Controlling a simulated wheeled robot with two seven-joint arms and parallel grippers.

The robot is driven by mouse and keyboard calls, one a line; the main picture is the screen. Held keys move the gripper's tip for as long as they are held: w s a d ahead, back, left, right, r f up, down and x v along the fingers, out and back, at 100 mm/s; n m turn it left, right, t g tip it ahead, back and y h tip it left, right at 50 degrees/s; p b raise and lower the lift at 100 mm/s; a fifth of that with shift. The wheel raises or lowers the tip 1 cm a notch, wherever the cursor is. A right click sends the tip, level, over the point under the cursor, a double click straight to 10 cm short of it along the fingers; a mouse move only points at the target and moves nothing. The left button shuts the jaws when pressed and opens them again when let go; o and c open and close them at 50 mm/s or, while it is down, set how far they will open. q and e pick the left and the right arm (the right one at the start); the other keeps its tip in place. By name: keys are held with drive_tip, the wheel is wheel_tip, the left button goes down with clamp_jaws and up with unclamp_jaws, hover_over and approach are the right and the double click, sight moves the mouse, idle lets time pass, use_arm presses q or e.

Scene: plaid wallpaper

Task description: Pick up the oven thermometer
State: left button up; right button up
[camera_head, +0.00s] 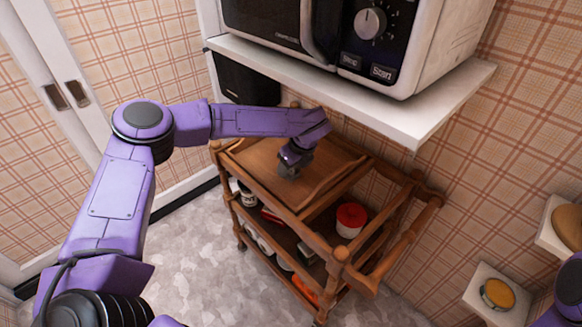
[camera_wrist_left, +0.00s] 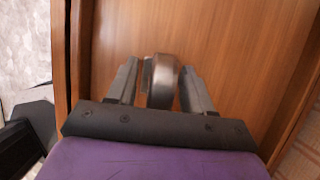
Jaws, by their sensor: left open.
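The oven thermometer (camera_wrist_left: 162,78) is a small metallic, rounded object on the brown wooden top of the cart, seen in the left wrist view. My left gripper (camera_wrist_left: 158,88) is open, with one finger on each side of it. The left finger is very close to it; I cannot tell whether they touch. In the head view my left gripper (camera_head: 290,168) is low over the cart's top tray and hides the thermometer. My right gripper is not in view.
The wooden cart (camera_head: 330,185) has raised rims and a handle at right; its lower shelf holds a red-lidded container (camera_head: 350,219) and other items. A white shelf (camera_head: 440,105) with a microwave (camera_head: 345,35) overhangs behind. Small white wall shelves (camera_head: 512,312) stand at right.

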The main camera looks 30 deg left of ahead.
use_arm(q)
clamp_jaws()
drive_tip(key=shift+r, duration=0.15)
